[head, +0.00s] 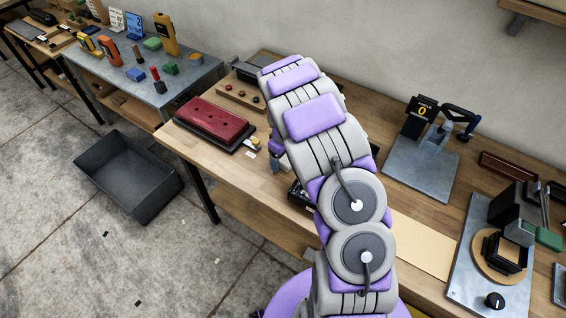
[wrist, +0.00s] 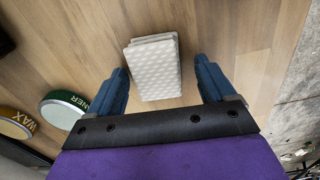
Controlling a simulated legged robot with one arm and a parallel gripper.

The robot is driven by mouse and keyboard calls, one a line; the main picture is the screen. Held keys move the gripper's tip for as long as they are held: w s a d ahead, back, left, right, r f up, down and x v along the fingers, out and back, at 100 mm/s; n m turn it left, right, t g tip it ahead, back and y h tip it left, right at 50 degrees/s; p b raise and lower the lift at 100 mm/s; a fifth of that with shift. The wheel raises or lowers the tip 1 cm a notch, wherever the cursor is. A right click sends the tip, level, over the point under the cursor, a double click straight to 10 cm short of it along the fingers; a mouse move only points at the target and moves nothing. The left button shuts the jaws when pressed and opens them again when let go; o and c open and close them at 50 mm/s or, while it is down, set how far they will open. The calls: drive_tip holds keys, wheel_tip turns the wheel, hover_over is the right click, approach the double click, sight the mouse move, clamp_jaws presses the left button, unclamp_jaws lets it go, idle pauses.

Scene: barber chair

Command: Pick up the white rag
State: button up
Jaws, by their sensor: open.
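The white rag (wrist: 153,72) shows in the wrist view as a folded, dimpled stack lying on the wooden tabletop. My gripper (wrist: 163,66) is open, with its two blue fingers on either side of the rag's near part. There is a gap between the rag and the right finger; the left finger is very close to its left edge, and I cannot tell whether they touch. In the head view my arm hides the rag, and only a bit of my gripper (head: 277,161) shows beside the arm.
In the wrist view, a green-rimmed tin marked "NER" (wrist: 62,112) and a tin marked WAX (wrist: 16,123) stand to the left. In the head view, a red padded block (head: 211,120) lies left of my arm. A dark bin (head: 128,178) is on the floor.

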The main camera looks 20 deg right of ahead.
sight(284, 158)
drive_tip(key=shift+d+f, duration=0.15)
drive_tip(key=shift+f, duration=0.2)
drive_tip(key=shift+d, duration=0.15)
drive_tip(key=shift+r, duration=0.1)
drive_tip(key=c, duration=1.1)
drive_tip(key=shift+o, duration=0.2)
wheel_tip(284, 158, up, 10)
drive_tip(key=p, duration=0.2)
